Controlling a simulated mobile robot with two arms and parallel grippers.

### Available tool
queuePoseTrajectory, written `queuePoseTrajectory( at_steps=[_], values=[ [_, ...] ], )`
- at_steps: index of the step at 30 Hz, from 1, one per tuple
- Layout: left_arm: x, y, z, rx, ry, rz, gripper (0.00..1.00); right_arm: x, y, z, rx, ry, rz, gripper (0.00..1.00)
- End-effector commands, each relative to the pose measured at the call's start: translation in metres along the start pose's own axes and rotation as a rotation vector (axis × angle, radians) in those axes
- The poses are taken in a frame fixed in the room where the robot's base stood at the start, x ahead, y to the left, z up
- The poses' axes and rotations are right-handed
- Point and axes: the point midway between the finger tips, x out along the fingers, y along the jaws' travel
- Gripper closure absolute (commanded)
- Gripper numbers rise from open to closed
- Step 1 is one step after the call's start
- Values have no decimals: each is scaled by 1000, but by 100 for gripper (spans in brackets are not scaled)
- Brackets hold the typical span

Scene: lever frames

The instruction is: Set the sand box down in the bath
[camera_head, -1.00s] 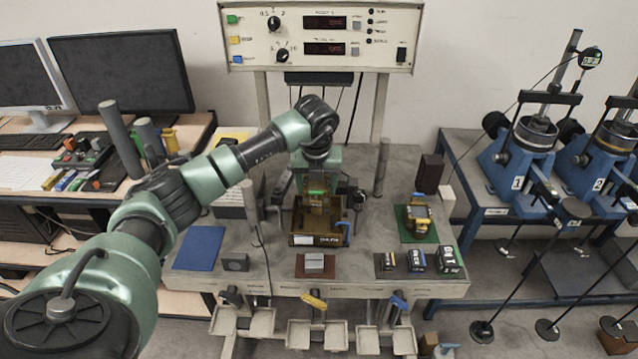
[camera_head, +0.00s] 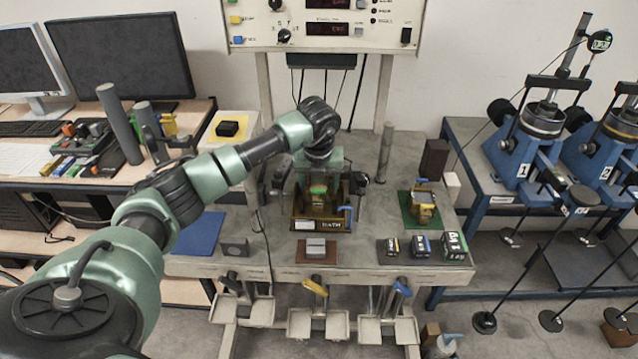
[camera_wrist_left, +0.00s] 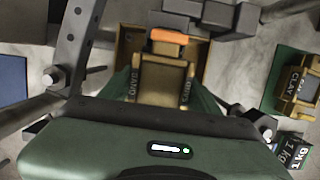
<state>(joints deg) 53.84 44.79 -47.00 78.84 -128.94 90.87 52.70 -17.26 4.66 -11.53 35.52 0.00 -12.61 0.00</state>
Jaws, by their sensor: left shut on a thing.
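My left gripper (camera_head: 318,186) is shut on the sand box (camera_wrist_left: 162,82), a tan box marked SAND with an orange piece at its top in the left wrist view. The bath (camera_head: 322,224) is a brown open tray with a white front label on the bench. In the head view the gripper is over the bath and hides most of the sand box. In the left wrist view the bath's wall (camera_wrist_left: 124,48) shows around the sand box. I cannot tell whether the box touches the bath floor. My right gripper is not in view.
A clay box (camera_head: 423,208) stands on a green mat at right. Small numbered blocks (camera_head: 420,246) and a grey block on a brown mat (camera_head: 317,250) lie in front. A blue mat (camera_head: 198,232) at left is bare.

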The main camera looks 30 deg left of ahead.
Motion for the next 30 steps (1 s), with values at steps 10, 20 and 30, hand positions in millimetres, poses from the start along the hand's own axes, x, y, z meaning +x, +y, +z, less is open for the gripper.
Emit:
queuePoseTrajectory(
  at_steps=[10, 20, 30],
  values=[
    [19, 0, -4, -1, -3, -2, 96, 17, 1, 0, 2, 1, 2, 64],
    [36, 0, -8, -1, -3, -2, 96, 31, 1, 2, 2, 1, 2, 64],
    [45, 0, -11, -1, 0, -1, 96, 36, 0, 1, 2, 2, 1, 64]
  ],
)
